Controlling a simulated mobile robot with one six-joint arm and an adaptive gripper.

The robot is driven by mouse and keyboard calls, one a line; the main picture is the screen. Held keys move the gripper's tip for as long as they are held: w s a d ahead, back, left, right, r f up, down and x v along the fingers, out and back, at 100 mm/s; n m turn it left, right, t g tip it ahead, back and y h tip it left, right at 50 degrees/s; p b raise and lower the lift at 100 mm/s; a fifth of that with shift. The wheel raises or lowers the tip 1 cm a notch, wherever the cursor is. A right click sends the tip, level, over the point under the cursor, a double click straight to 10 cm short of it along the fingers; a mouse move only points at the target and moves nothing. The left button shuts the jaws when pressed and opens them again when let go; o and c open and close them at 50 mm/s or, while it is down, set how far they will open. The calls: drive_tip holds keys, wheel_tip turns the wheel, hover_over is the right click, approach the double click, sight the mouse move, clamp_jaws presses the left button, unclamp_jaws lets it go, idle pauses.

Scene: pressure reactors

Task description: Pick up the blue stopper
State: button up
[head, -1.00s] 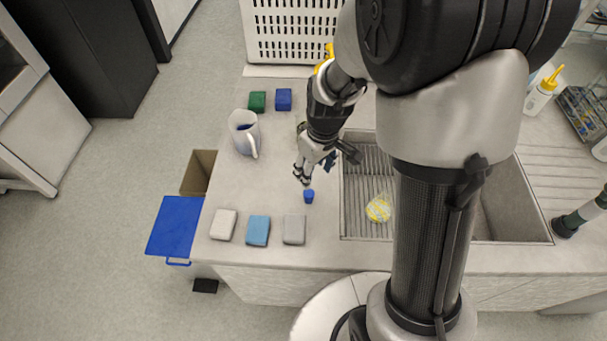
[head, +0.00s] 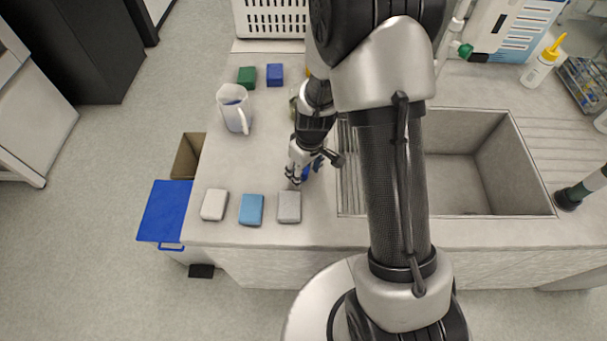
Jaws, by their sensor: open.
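The small blue stopper (head: 306,174) stands on the grey counter, left of the sink. It is partly hidden by my gripper, so only a bit of blue shows. My gripper (head: 294,180) is open and points down at the counter, with its fingers just left of and overlapping the stopper in the head view. I cannot tell whether the fingers touch it or are around it.
White (head: 214,204), blue (head: 251,210) and grey (head: 289,207) sponges lie along the front edge. A jug (head: 233,107), green block (head: 247,76) and blue block (head: 275,75) are behind. The sink (head: 465,180) is on the right.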

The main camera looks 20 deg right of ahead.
drive_tip(key=shift+f, duration=0.55)
drive_tip(key=shift+r, duration=0.1)
drive_tip(key=shift+c, duration=0.4)
drive_tip(key=c, duration=0.9)
drive_tip(key=shift+o, duration=0.2)
